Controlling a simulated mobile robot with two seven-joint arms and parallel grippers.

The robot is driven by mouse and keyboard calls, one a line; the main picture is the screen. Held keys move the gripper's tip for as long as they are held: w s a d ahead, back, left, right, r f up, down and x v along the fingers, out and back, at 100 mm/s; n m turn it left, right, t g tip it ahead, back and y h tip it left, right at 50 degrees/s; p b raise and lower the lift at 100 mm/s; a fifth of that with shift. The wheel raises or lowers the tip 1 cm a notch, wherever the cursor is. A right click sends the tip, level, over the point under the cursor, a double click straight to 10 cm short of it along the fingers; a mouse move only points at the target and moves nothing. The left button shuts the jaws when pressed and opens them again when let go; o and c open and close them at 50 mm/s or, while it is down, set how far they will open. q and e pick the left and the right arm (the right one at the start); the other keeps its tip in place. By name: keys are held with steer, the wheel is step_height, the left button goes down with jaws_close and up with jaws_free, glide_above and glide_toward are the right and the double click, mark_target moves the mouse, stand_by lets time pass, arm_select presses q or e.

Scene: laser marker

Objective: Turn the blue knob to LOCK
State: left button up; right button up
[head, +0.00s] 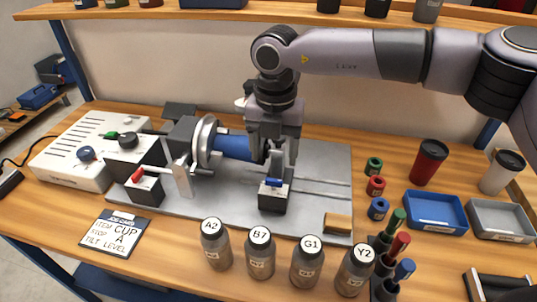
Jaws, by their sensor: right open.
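A small blue knob (272,182) sits on top of a dark block with a pale label (272,200) on the grey machine plate (325,190). The label text is too small to read. My right gripper (278,165) points down just above this knob, its jaws open, with nothing seen between them; I cannot tell whether they touch the knob. Another round blue knob (85,153) is on the white control box (70,168) at the left, far from the gripper. My left gripper is not in view.
A blue cylinder (232,147) lies in the round chuck (204,140), close left of my gripper. Several labelled jars (260,255) line the front. A job card (114,233) lies front left. Coloured rings (376,186), blue tray (435,212) and tumblers (430,162) are at the right.

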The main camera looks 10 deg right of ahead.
mark_target(274, 180)
steer(key=shift+w+f, duration=0.1)
steer(key=shift+w, duration=0.05)
steer(key=f, duration=0.2)
steer(key=f+p, duration=0.1)
steer(key=f, duration=0.2)
steer(key=shift+s+f, duration=0.2)
steer(key=shift+f, duration=0.7)
steer(key=c, duration=1.1)
steer(key=shift+o, duration=0.2)
